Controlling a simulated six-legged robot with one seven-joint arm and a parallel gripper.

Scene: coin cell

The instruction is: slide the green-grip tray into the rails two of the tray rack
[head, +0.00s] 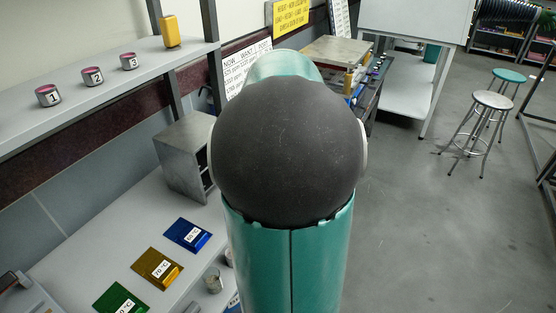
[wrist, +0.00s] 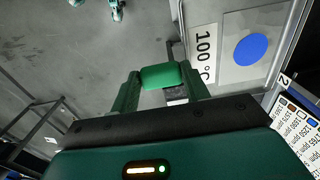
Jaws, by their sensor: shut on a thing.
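In the wrist view, my gripper (wrist: 160,82) is shut on a green grip (wrist: 160,75), which lies between its two green fingers. I take this to be the grip of the green-grip tray. The tray's body cannot be made out. In the head view my arm hides the gripper and the tray. A grey metal box (head: 180,158) stands on the bench left of my arm, partly hidden by it. I cannot tell whether it is the tray rack, and no rails can be read in either view.
Blue (head: 188,235), gold (head: 157,268) and green (head: 121,299) labelled plates lie on the bench. Numbered tins (head: 93,76) stand on the shelf. In the wrist view, a panel (wrist: 232,70) carries a "100 °C" label and a blue disc.

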